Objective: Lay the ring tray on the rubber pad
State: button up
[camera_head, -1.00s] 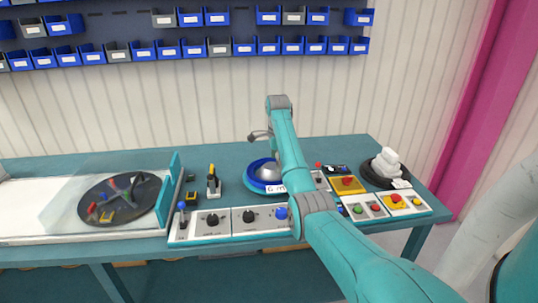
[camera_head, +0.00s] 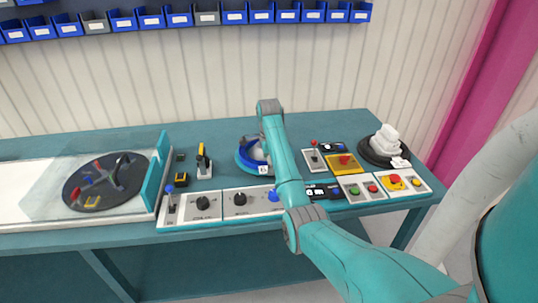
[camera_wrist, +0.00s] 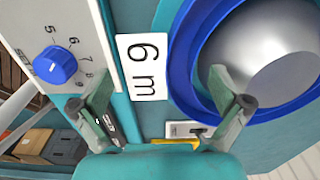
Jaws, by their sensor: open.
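A blue round tray (camera_head: 244,160) with a raised ring rim, which looks like the ring tray, stands on the teal bench. It also shows in the wrist view (camera_wrist: 185,75), with a smooth silver dome (camera_wrist: 265,50) inside. A white "6 m" label (camera_wrist: 142,68) is at its side. My gripper (camera_wrist: 162,88) is open and empty, one finger over the blue rim and the other near the control panel's edge. In the head view my arm hides part of the tray. A black round base (camera_head: 370,153) at the right bears white stacked pieces; I cannot tell whether it is the rubber pad.
Control panels (camera_head: 222,203) with knobs and buttons line the bench front. A dark disc (camera_head: 75,184) with several small parts lies behind a clear guard at left. A yellow panel (camera_head: 342,164) with a red button is at right.

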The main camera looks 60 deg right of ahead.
jog(key=shift+f, duration=0.25)
jog(key=c, duration=1.8)
jog(key=o, duration=1.8)
jog(key=shift+r, duration=0.15)
